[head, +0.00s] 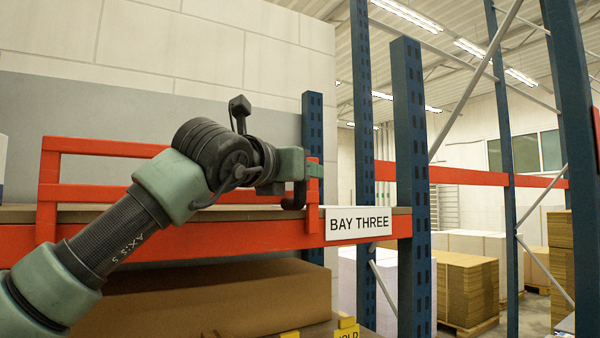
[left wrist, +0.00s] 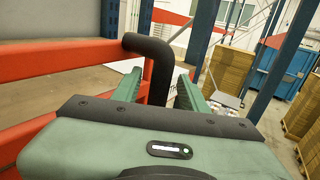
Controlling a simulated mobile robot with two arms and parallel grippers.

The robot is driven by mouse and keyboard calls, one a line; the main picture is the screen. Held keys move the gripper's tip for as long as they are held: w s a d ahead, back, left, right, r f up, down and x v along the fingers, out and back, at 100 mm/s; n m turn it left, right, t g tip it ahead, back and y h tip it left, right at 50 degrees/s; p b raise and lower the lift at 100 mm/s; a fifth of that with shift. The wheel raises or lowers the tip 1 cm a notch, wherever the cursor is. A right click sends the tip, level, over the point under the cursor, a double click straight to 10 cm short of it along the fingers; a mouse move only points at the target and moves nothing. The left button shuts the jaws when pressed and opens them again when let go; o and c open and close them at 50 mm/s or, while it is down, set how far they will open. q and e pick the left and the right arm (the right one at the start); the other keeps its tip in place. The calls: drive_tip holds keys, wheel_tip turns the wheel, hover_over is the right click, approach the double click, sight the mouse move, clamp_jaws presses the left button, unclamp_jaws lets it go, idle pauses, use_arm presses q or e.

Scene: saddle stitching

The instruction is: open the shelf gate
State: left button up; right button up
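The shelf gate (head: 100,147) is a red rail frame above a red shelf beam, standing across the shelf front in the head view. In the left wrist view its red bars (left wrist: 60,58) fill the left side. A black bent handle (left wrist: 150,48) stands out from the gate's right end. My left gripper (head: 312,172) is at that end, just above the sign. In the left wrist view its two green fingers (left wrist: 160,84) are apart, one on each side of the handle's lower part. I see no clear grip on it. My right gripper is not in view.
A white "BAY THREE" sign (head: 358,223) hangs on the shelf beam (head: 180,238). Blue rack posts (head: 411,180) stand close to the right of my gripper. A large brown box (head: 220,295) sits under the shelf. Stacked cartons (head: 465,290) stand farther back.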

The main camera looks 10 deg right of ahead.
use_arm(q)
drive_tip(key=shift+f, duration=0.1)
drive_tip(key=shift+s+a+f+b, duration=0.1)
drive_tip(key=shift+s+a+b, duration=0.15)
drive_tip(key=shift+b, duration=0.2)
drive_tip(key=b+v, duration=0.4)
drive_tip(key=v, duration=0.3)
drive_tip(key=shift+s, duration=0.1)
